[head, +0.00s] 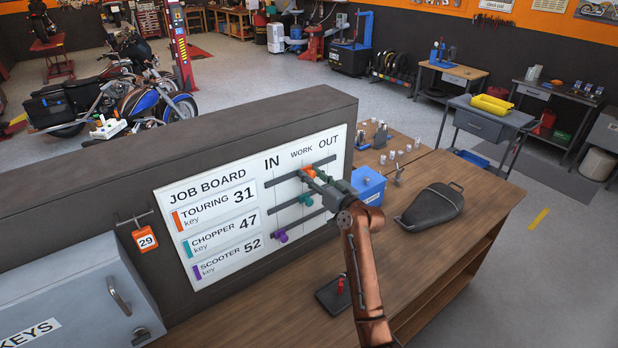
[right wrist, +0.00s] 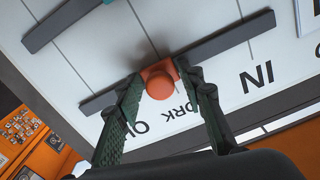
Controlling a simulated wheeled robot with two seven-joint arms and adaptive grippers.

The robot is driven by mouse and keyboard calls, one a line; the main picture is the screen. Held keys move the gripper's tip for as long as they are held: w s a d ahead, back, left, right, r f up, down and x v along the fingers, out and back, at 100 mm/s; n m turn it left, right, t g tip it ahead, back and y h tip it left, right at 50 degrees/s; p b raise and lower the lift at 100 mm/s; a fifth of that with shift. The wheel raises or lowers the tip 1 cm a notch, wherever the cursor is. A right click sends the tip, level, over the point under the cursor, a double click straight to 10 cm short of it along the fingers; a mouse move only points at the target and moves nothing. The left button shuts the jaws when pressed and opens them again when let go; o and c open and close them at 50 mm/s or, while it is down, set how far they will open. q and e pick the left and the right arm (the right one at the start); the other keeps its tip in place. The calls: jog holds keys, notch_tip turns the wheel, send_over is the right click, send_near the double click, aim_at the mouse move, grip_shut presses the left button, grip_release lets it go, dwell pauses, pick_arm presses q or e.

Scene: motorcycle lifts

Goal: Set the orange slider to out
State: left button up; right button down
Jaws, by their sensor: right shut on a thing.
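The orange slider (head: 309,172) sits on the top rail of the white job board, around the WORK column, between IN and OUT. In the right wrist view it is the orange block with a round knob (right wrist: 160,83). My right gripper (head: 318,181) is at the board. In the right wrist view its two green fingers (right wrist: 163,95) stand on either side of the slider, shut on it. The OUT end of the rail (right wrist: 95,104) is bare. My left gripper is in neither view.
A teal slider (head: 306,200) and a purple slider (head: 281,237) are on the lower rails. A grey key cabinet (head: 75,300) stands at left.

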jog(key=w+d+b, duration=0.4)
jog(key=d, duration=0.1)
jog(key=w+d+b, duration=0.1)
jog(key=w+d, duration=0.1)
jog(key=d, duration=0.1)
jog(key=shift+w+d+b, duration=0.1)
jog(key=shift+d+b, duration=0.15)
jog(key=shift+b, duration=0.15)
jog(key=shift+r, duration=0.1)
jog(key=shift+d, duration=0.1)
jog(key=c, duration=1.7)
grip_release()
jog(key=shift+o, duration=0.2)
send_near(331, 160)
jog(key=v, duration=0.5)
jog(key=shift+s+r, duration=0.2)
jog(key=shift+s, duration=0.1)
